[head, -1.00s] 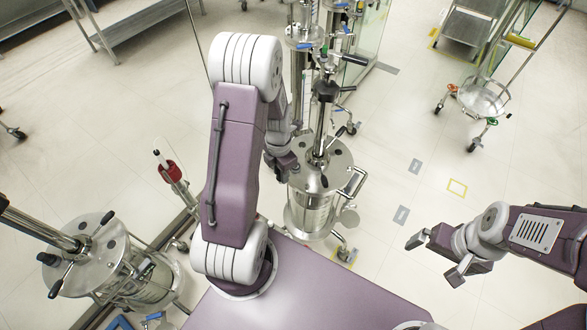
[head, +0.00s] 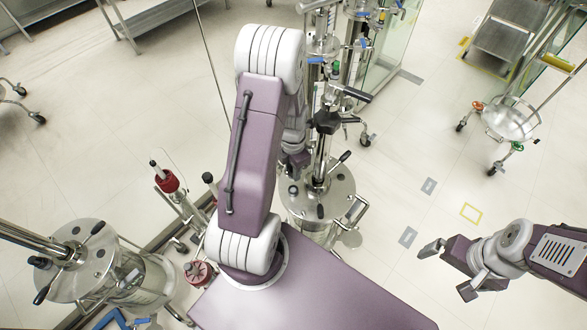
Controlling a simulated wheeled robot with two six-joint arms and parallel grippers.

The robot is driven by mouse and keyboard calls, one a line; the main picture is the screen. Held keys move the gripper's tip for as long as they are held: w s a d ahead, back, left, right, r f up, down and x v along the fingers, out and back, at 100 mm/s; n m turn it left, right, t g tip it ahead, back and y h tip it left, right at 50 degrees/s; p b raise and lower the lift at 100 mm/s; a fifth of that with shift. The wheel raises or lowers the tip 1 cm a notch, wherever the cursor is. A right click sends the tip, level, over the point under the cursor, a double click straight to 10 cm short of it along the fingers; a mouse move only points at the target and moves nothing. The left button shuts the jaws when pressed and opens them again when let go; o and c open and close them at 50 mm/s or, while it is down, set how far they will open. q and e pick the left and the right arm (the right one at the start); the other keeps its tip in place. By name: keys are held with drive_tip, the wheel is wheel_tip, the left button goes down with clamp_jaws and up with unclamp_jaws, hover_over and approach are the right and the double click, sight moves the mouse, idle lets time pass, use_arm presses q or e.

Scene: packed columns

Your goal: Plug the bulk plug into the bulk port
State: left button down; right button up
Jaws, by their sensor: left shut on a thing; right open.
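My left gripper (head: 298,160) is at the centre, beside the post of a steel column vessel (head: 334,188), above its lid. It is shut, but my own arm covers most of it and I cannot make out what it holds. No plug or port can be clearly identified in this view. My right gripper (head: 448,271) is open and empty at the right, over bare floor.
A second steel vessel (head: 72,268) stands at the lower left. Red-capped stands (head: 167,181) are left of my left arm. More columns (head: 322,45) and a glass panel (head: 385,45) stand behind. A wheeled cart (head: 508,122) is at the right.

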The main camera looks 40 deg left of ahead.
use_arm(q)
wheel_tip(320, 180, down, 5)
drive_tip(key=b, duration=0.4)
drive_tip(key=shift+f, duration=0.4)
drive_tip(key=shift+r, duration=0.1)
idle(1.3)
drive_tip(key=shift+f+b, duration=1.2)
drive_tip(key=shift+f, duration=0.6)
drive_tip(key=c, duration=1)
unclamp_jaws()
drive_tip(key=shift+r, duration=0.15)
